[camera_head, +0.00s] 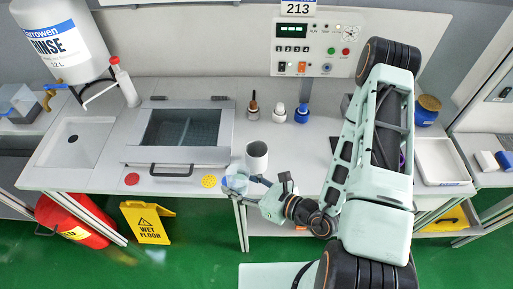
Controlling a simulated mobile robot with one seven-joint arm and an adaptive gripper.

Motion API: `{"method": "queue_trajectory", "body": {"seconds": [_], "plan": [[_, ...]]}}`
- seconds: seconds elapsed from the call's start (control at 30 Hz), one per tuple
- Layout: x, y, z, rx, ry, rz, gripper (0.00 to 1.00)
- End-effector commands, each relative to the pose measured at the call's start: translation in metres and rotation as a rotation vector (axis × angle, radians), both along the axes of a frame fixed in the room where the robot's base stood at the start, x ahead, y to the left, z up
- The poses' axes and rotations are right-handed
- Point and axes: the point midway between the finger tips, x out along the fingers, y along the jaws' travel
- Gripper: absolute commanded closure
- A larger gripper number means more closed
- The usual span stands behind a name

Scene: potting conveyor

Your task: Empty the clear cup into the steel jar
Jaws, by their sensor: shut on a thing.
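The clear cup (235,180) is a small see-through vessel with a bluish tint, at the front edge of the bench. My gripper (251,181) is shut on it from the right. The cup looks roughly upright; what is inside is too small to make out. The steel jar (257,158) is a grey open-topped cylinder standing on the bench, just behind and right of the cup. The cup and jar look close, but I cannot tell whether they touch.
A lidded basin (180,128) with a dark window lies left of the jar. A yellow dotted disc (209,181) and a red disc (132,179) sit along the front edge. Several small bottles (279,112) stand behind the jar. A white tray (440,163) is at right.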

Motion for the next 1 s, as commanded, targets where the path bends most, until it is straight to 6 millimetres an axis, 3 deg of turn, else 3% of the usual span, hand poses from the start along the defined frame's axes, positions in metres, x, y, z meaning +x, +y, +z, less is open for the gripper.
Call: {"method": "queue_trajectory", "body": {"seconds": [0.63,0.7,0.77,1.0], "plan": [[0.024,-0.013,0.014,0.183,0.349,0.001,0.83],[0.027,-0.015,0.043,0.205,0.386,0.001,0.83],[0.029,-0.016,0.057,0.22,0.42,0.002,0.83],[0.033,-0.018,0.077,0.278,0.528,0.002,0.83]]}}
